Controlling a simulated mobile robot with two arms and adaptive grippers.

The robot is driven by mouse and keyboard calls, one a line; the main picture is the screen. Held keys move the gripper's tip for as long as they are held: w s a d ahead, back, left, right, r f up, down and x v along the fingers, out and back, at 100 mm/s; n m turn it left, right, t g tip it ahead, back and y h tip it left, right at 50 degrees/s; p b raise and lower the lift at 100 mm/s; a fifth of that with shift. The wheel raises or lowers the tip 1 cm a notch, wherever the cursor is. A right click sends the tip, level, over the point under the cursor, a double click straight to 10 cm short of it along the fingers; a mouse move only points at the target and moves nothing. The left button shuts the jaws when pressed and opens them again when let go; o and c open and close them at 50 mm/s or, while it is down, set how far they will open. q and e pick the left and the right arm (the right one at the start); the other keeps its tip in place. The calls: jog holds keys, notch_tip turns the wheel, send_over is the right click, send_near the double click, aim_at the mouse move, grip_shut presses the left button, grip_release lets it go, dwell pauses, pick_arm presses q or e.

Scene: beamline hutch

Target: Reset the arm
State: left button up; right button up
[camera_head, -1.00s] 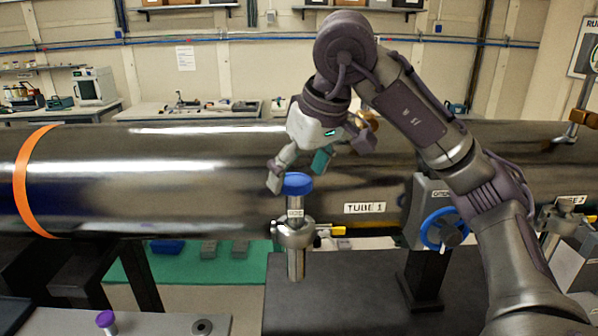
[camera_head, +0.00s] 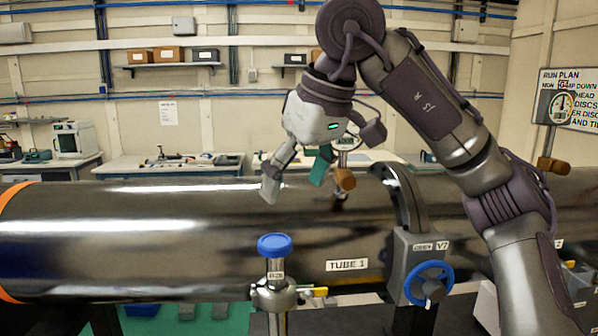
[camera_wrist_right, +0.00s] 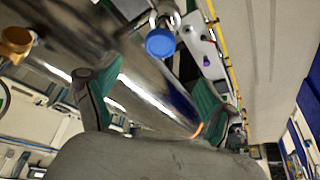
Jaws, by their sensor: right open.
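My right gripper (camera_head: 295,178) is open and empty in the head view, in front of and above the large dark metal tube labelled TUBE 1 (camera_head: 130,235). Its two fingers hang down, spread apart. In the right wrist view the open fingers (camera_wrist_right: 150,95) show grey with green pads, with nothing between them but the tube behind. A blue-capped valve (camera_head: 275,246) stands below the gripper, apart from it. The blue cap also shows in the wrist view (camera_wrist_right: 160,42). My left gripper is not in view.
A valve with a blue handwheel (camera_head: 428,284) is right of the label. A gauge (camera_head: 346,143) with a brass fitting (camera_head: 344,180) is close behind the gripper. Another gauge (camera_head: 560,106) stands at the right. Benches (camera_head: 170,167) line the back wall.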

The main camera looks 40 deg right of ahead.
jog(key=shift+v, duration=0.75)
